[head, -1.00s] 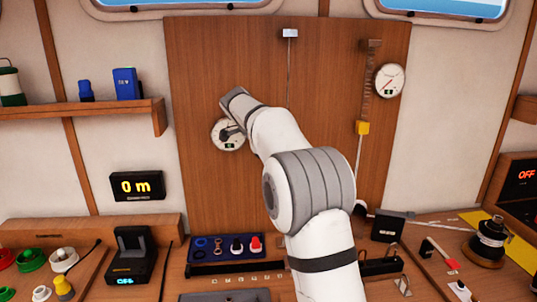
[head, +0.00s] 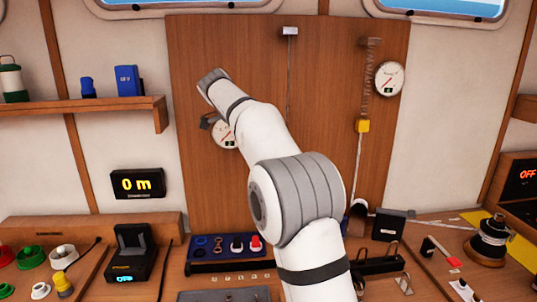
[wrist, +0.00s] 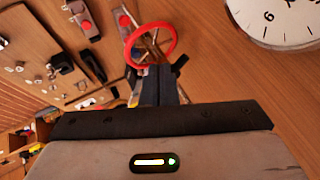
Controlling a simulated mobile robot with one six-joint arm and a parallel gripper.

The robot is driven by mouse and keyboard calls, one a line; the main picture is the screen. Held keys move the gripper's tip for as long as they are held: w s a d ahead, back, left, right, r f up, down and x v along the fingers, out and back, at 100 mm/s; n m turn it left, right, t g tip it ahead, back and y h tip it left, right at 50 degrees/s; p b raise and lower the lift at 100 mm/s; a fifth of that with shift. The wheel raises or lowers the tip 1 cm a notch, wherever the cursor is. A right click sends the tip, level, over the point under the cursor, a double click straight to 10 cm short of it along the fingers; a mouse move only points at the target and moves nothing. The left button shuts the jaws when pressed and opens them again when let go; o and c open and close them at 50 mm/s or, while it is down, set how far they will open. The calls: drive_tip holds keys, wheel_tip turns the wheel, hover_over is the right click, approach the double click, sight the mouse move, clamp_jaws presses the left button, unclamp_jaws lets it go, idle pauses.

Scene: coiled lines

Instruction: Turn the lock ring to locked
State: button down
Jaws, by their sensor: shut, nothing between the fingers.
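My gripper (wrist: 157,88) is shut and empty in the wrist view, its dark fingers pointing away from the camera. A red ring with thin spokes (wrist: 174,43) shows just past the fingertips; I cannot tell whether they touch it, or whether it is the lock ring. In the head view my gripper (head: 208,122) is small and dark, in front of the wooden panel beside a round white gauge (head: 222,134), which the arm partly hides. The gauge also shows large at top right in the wrist view (wrist: 285,20). No lock marking can be read.
A blue tray (head: 205,267) with small parts lies on the desk below the panel. Green and white round fittings (head: 63,257) stand at lower left. A yellow block (head: 362,126) hangs under a spring at right. The panel's upper middle is mostly clear.

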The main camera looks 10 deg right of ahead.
drive_tip(key=shift+s+a+r+p, duration=0.1)
drive_tip(key=shift+a+r+p, duration=0.15)
drive_tip(key=shift+a+r, duration=0.75)
drive_tip(key=shift+a+r+p, duration=0.2)
drive_tip(key=shift+a+r, duration=0.45)
drive_tip(key=shift+r, duration=0.55)
drive_tip(key=shift+s+d, duration=0.1)
drive_tip(key=s+d+f+n+y, duration=0.25)
drive_tip(key=s+n, duration=0.25)
drive_tip(key=s, duration=0.3)
drive_tip(key=s+d+f+n+y, duration=0.1)
drive_tip(key=s+d+f+n, duration=0.25)
drive_tip(key=s+n, duration=0.35)
drive_tip(key=s+f+n+y, duration=0.1)
drive_tip(key=s+f+n, duration=0.3)
drive_tip(key=s+f, duration=0.4)
drive_tip(key=s+f+n+g+y, duration=0.1)
drive_tip(key=s+f+n, duration=0.2)
drive_tip(key=s+f, duration=0.6)
drive_tip(key=s, duration=0.7)
drive_tip(key=shift+s+f+n, duration=0.15)
drive_tip(key=shift+s+n, duration=0.15)
drive_tip(key=shift+n, duration=0.1)
drive_tip(key=shift+y, duration=0.25)
